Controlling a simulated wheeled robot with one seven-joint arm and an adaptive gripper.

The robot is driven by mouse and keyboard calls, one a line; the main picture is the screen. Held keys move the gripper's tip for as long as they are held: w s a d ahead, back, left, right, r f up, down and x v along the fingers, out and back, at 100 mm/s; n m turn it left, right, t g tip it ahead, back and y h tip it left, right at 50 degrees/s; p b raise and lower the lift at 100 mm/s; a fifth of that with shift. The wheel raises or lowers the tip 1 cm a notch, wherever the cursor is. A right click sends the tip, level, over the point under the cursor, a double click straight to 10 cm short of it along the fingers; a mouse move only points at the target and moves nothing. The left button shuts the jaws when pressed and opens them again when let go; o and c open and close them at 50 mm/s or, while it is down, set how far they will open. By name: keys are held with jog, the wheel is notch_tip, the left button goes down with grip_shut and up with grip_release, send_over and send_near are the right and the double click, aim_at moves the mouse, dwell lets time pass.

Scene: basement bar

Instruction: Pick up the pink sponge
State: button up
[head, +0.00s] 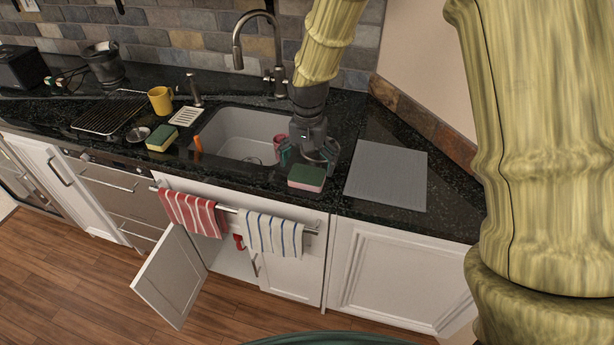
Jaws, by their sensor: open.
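The pink sponge (305,184) has a green top and a pink lower side. It lies on the black counter at the front right edge of the sink. My gripper (308,161) is above and just behind it, pointing down, with its fingers spread and nothing held between them. I cannot tell whether a finger touches the sponge. The gripper and my arm hide part of the sink's right side.
A grey mat (388,174) lies right of the sponge. The sink (232,128) holds a pinkish item, and the faucet (238,50) rises behind it. A yellow-green sponge (161,138) and yellow mug (160,99) stand left. A cabinet door (170,277) hangs open below.

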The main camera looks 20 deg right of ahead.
aim_at(307, 174)
jog(key=shift+w+a+f+p, duration=0.15)
jog(key=shift+f+p, duration=0.45)
jog(key=shift+f, duration=1.65)
jog(key=c, duration=0.5)
